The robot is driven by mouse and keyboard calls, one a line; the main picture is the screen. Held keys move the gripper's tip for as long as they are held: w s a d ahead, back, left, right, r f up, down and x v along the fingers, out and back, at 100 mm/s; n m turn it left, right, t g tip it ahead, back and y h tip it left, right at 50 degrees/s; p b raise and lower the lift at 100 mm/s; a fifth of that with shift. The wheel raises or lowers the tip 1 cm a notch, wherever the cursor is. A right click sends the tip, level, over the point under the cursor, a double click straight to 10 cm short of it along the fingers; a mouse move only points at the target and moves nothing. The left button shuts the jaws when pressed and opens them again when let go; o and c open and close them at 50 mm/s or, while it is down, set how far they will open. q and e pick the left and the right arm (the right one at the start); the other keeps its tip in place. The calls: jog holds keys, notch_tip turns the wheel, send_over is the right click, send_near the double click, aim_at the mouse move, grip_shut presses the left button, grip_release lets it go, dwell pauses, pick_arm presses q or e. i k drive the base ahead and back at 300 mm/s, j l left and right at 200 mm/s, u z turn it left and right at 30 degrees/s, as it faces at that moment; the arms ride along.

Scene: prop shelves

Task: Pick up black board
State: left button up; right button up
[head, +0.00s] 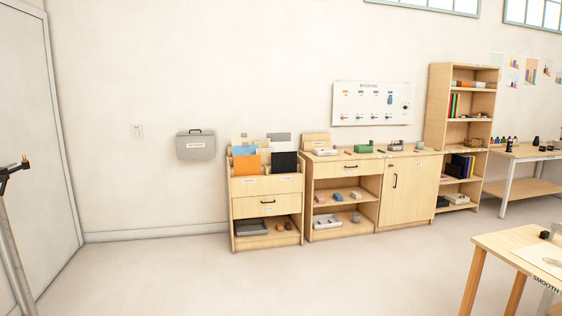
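The black board (285,162) stands upright in the right-hand top slot of the low wooden cabinet by the wall, beside an orange board (247,164). Its lower part is hidden behind the cabinet's front panel. My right gripper is not in view.
The cabinet (266,209) has a drawer and an open lower shelf. A longer wooden unit (398,192) adjoins it on the right. A table (507,240) is at the lower right. The floor (180,275) in front of the cabinet is clear.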

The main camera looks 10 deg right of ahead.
aim_at(282, 163)
jog(key=i+z, duration=0.35)
jog(key=i, duration=3.75)
jog(key=i+z, duration=0.15)
jog(key=i, duration=0.7)
